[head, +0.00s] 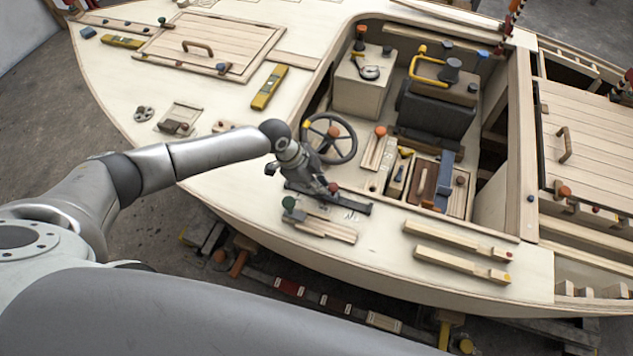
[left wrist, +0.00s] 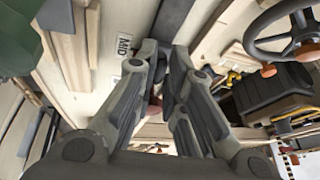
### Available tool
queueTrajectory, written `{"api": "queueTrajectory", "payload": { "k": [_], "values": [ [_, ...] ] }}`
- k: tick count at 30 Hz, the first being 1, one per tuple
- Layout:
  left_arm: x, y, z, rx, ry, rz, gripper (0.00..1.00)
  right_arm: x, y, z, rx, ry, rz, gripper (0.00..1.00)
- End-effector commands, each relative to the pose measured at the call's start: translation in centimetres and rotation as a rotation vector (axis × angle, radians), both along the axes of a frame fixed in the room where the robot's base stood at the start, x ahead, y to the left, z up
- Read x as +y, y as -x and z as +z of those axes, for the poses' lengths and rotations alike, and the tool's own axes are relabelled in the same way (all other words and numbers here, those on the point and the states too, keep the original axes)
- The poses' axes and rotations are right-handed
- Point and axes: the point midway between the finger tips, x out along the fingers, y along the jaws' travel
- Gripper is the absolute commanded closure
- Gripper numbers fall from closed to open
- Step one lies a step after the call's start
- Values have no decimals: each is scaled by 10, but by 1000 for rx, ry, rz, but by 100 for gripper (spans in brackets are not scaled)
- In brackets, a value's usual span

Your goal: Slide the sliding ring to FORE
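A dark rail (head: 355,207) lies on the near side deck, running left to right. My left gripper (head: 328,190) points down over it. A small red knob (head: 334,187) shows beside the fingers. In the left wrist view the two fingers (left wrist: 165,55) straddle the dark rail (left wrist: 172,18), with a reddish part (left wrist: 155,103) between them. The sliding ring itself is mostly hidden by the fingers; I cannot tell whether they grip it. A MID label (left wrist: 124,46) is on the deck beside the fingertips. I cannot read a FORE label. My right gripper is not in view.
A green-knobbed wooden slide (head: 318,226) lies just in front of the rail. The steering wheel (head: 331,138) stands close behind the gripper. Two wooden bars (head: 455,238) lie to the right. The cockpit opens behind, and the deck's near edge drops off in front.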

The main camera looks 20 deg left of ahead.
Motion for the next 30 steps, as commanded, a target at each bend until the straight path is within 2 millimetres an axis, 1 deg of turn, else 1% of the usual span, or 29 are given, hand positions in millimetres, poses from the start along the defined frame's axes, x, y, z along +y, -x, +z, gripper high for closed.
{"api": "queueTrajectory", "payload": {
  "k": [8, 10, 11, 13, 18, 21, 24, 30],
  "values": [
    [0, -1, 1, -1, 0, 3, 100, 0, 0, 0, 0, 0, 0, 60],
    [4, -1, 0, -1, 0, 5, 100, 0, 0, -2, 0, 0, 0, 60],
    [8, -2, -1, -1, 0, 6, 100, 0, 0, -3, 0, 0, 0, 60],
    [21, -2, -2, -2, -2, 9, 100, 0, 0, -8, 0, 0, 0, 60],
    [62, -4, -3, -2, -3, 10, 100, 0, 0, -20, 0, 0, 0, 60],
    [77, -5, -1, -4, -1, 8, 100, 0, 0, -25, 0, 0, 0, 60],
    [84, -5, 1, -5, 0, 6, 100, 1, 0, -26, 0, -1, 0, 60],
    [87, -6, 2, -6, -3, 7, 100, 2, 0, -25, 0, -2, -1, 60]
  ]
}}
